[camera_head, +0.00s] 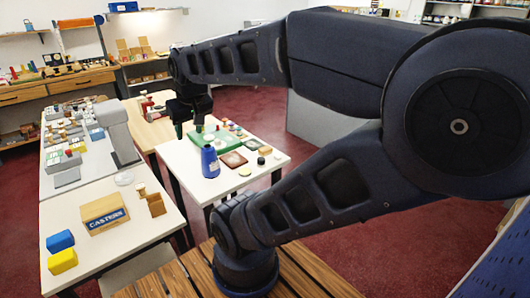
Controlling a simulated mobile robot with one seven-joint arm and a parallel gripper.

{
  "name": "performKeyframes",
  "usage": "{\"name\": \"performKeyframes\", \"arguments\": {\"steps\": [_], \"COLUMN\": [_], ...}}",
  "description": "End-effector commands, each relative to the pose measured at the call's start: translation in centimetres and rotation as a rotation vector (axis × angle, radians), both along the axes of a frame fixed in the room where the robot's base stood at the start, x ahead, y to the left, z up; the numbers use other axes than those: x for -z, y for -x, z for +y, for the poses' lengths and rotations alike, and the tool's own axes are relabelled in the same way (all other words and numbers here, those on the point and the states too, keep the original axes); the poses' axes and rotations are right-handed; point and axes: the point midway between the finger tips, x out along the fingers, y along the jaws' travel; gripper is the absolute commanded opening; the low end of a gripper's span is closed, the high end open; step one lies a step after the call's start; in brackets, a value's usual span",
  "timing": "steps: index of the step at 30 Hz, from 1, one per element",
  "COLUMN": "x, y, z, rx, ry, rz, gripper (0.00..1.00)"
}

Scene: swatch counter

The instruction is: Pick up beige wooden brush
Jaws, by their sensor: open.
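My gripper (189,130) hangs from my arm, pointing down over the far left part of a white counter (271,165). It is open, and I see nothing held in it. A green mat or tray (202,146) lies on the counter just below and right of the gripper. I cannot make out a beige wooden brush for certain; things near the gripper are small and partly hidden by it and my arm.
A box marked CASTERS (104,213) stands on the left table (85,190).

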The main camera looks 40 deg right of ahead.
Motion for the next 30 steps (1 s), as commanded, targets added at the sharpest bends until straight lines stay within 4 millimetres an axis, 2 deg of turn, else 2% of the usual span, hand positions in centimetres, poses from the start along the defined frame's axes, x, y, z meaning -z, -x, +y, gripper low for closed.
{"name": "performKeyframes", "arguments": {"steps": [14, 18, 26, 30], "x": [0.0, 0.0, -0.02, -0.13], "y": [0.0, 0.0, -0.05, -1.0], "z": [0.0, 0.0, -0.02, -0.5], "rx": [0.0, 0.0, 0.002, 0.034], "ry": [0.0, 0.0, -0.001, -0.014], "rz": [0.0, 0.0, 0.0, 0.012], "gripper": [0.44, 0.64, 0.64, 0.64]}}
